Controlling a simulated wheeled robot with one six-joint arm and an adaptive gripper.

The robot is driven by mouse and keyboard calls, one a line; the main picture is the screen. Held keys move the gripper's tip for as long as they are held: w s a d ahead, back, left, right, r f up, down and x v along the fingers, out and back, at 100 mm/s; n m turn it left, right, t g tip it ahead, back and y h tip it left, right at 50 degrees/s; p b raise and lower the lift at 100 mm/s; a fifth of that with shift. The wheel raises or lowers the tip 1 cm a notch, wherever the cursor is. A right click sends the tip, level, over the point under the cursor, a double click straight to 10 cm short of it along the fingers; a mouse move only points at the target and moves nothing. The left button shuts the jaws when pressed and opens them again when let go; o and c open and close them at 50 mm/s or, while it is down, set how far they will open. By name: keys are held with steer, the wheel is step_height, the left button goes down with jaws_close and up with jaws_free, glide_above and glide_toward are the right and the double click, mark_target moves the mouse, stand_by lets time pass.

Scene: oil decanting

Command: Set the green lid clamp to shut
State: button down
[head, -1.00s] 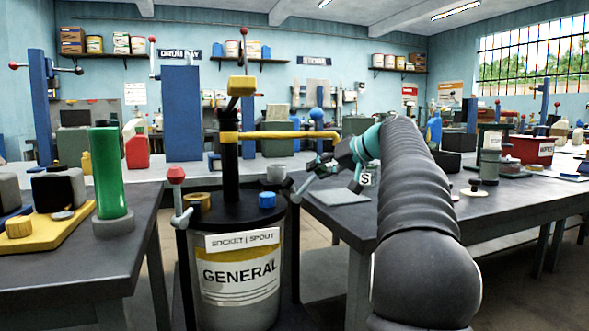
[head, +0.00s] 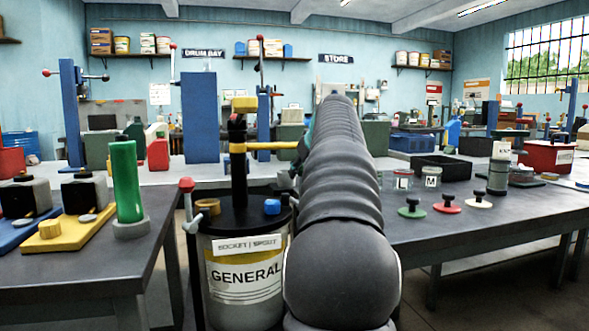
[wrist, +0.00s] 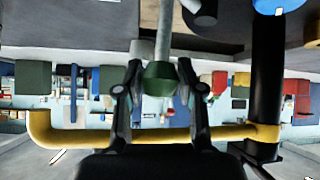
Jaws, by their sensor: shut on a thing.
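The green lid clamp shows in the wrist view as a dark green knob (wrist: 160,78) on a grey rod (wrist: 164,35). My gripper (wrist: 159,84) has a finger on each side of this knob and is shut on it. The wrist picture appears upside down, so the clamp's angle against the lid is hard to tell. In the head view my arm hides the clamp and most of my gripper. The black-lidded drum labelled GENERAL (head: 240,275) stands at centre, with a red-knobbed clamp (head: 187,186) upright at its left edge.
A black post (head: 238,165) rises from the lid, with a yellow spout pipe (head: 272,146) running right, close to my fingers in the wrist view (wrist: 90,136). A blue cap (head: 272,207) and an ochre cap (head: 207,206) sit on the lid. Benches flank the drum.

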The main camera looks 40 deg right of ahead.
steer(key=shift+w+a, duration=0.15)
steer(key=shift+a, duration=0.1)
steer(key=shift+f, duration=0.1)
steer(key=c, duration=0.7)
jaws_free()
steer(key=shift+w+a, duration=0.1)
steer(key=shift+s+r, duration=0.3)
steer(key=shift+s, duration=0.05)
steer(key=v, duration=1.1)
steer(key=shift+s+r, duration=0.1)
steer(key=shift+s, duration=0.05)
steer(key=shift+a, duration=0.15)
